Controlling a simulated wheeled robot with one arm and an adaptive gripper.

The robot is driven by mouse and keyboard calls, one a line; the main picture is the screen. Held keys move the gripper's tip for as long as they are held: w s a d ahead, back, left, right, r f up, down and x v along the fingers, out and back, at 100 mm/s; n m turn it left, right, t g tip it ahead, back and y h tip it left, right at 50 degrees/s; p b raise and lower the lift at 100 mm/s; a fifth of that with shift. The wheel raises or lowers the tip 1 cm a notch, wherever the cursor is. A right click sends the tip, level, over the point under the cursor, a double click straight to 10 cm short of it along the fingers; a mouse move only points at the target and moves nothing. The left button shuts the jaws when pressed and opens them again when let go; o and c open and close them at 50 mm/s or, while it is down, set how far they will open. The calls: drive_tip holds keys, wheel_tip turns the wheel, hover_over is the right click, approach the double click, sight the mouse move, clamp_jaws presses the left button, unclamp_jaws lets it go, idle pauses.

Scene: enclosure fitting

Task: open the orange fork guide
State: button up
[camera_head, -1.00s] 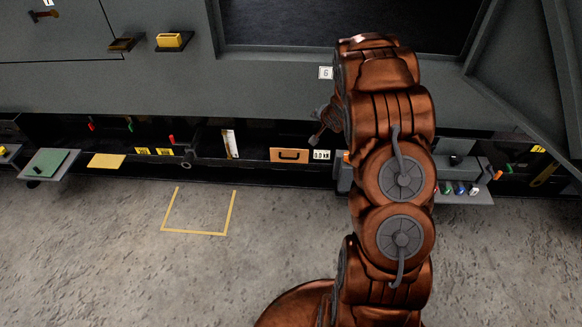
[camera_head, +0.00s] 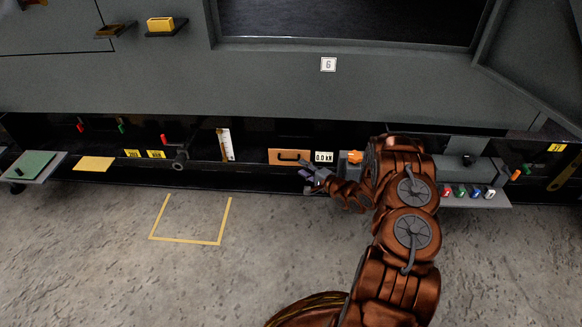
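The orange panel with a dark bar handle (camera_head: 284,158), which looks like the orange fork guide, sits in the dark low recess of the grey enclosure. Its front looks flush with the recess. My gripper (camera_head: 307,172) is at the lower right of this panel, close to the right end of the handle, and hides that corner. Whether it touches the handle cannot be told. The fingers are small and dark, so their opening is unclear.
A "0.0 kN" display (camera_head: 323,157) is right of the panel, with a small orange part (camera_head: 354,157) beyond it. A white gauge strip (camera_head: 226,145) stands to the left. A shelf (camera_head: 480,203) with coloured pieces juts out at right. The floor in front is clear, with a yellow outline (camera_head: 185,240).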

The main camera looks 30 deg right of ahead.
drive_tip(key=b+x, duration=0.2)
drive_tip(key=x, duration=0.5)
drive_tip(key=shift+w+a+b, duration=0.2)
drive_tip(key=shift+w+b, duration=0.1)
drive_tip(key=shift+w, duration=0.05)
clamp_jaws()
idle(0.6)
